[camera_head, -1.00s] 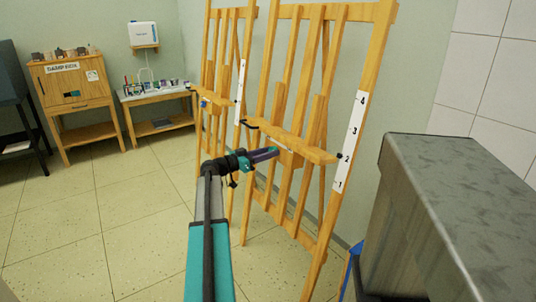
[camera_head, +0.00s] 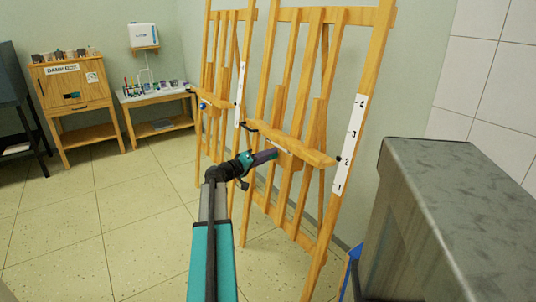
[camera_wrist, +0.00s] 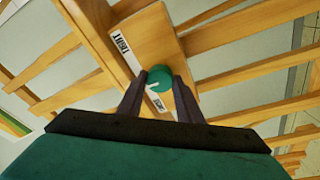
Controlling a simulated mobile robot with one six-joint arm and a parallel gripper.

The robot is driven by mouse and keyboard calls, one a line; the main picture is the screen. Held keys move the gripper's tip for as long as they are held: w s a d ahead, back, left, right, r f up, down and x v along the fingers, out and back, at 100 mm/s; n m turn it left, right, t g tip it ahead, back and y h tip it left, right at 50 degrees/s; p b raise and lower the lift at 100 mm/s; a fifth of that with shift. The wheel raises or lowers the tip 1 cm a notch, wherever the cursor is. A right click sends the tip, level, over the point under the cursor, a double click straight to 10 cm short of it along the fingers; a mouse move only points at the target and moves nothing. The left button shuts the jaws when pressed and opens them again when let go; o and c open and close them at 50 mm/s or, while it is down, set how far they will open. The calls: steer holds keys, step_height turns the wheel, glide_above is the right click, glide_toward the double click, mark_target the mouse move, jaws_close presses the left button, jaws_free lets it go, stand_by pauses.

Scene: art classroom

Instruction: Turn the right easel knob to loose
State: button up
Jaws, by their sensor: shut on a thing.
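The knob (camera_wrist: 159,78) is a small round green knob with a white pointer mark, on a wooden part of the right easel (camera_head: 322,158). My gripper (camera_wrist: 158,83) is shut on it, with one dark finger at either side in the wrist view. Another label, reading TIGHT (camera_wrist: 118,48), lies further up. In the head view my gripper (camera_head: 272,155) reaches the easel just below its ledge, and the knob is hidden.
A second easel (camera_head: 208,88) stands to the left. A grey metal-topped block (camera_head: 455,185) stands close at the right front. A wooden cabinet (camera_head: 72,85) and a small table with supplies (camera_head: 158,97) are at the back left. The floor (camera_head: 90,215) at left is clear.

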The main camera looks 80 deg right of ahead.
steer(key=shift+r+n+t+y+p, duration=0.1)
steer(key=shift+n+t+p, duration=0.3)
steer(key=shift+n+p, duration=1.6)
steer(key=shift+r+n+t+y+p, duration=0.1)
steer(key=shift+n+t+p, duration=0.3)
steer(key=shift+n+p, duration=1.55)
steer(key=shift+r+n+t+y+p, duration=0.1)
steer(key=shift+n+t+p, duration=0.3)
steer(key=shift+n+p, duration=1.55)
steer(key=shift+f+n+b, duration=0.1)
steer(key=shift+n+b, duration=0.3)
steer(key=shift+n, duration=0.1)
steer(key=o, duration=1)
steer(key=shift+o, duration=0.2)
steer(key=shift+a, duration=0.2)
steer(key=v, duration=1.3)
steer(key=shift+w+a, duration=0.15)
steer(key=shift+w, duration=0.1)
steer(key=shift+w, duration=0.1)
